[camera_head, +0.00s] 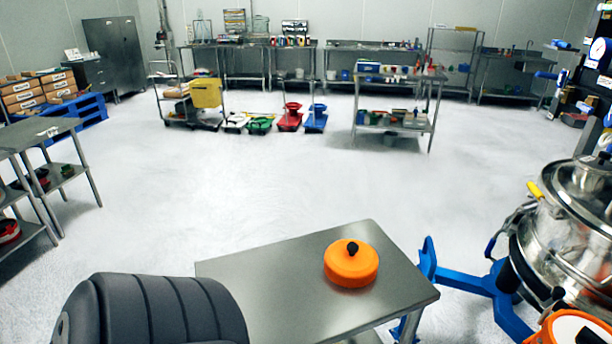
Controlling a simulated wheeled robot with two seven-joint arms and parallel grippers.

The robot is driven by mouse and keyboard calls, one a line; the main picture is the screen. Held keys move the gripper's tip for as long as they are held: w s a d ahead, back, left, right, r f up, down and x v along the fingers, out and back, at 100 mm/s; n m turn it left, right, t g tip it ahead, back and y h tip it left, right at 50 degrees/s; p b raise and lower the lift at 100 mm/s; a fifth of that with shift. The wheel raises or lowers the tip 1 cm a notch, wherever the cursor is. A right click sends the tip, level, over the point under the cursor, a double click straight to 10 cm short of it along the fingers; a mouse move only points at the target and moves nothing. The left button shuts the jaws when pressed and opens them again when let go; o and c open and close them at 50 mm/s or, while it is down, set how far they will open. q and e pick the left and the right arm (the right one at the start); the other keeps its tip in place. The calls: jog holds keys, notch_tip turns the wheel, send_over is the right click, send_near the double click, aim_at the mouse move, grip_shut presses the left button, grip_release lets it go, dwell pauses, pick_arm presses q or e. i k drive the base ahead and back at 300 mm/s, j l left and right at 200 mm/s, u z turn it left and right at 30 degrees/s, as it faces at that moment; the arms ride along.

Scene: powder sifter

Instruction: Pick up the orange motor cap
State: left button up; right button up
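The orange motor cap (350,265) is a low round orange piece with a black knob on top. It sits upright near the right part of a small steel table (270,285) in the foreground. Nothing touches it from the sides and nothing holds it. Neither my left nor my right gripper is in view.
A shiny steel sifter (575,235) on a blue wheeled frame (470,282) stands right of the table, with an orange-rimmed part (545,333) at the lower right corner. Shelves (75,150) stand at left. A cart (392,130) stands farther back. The middle floor is clear.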

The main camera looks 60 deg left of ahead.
aim_at(349, 263)
jog(key=u, duration=1.45)
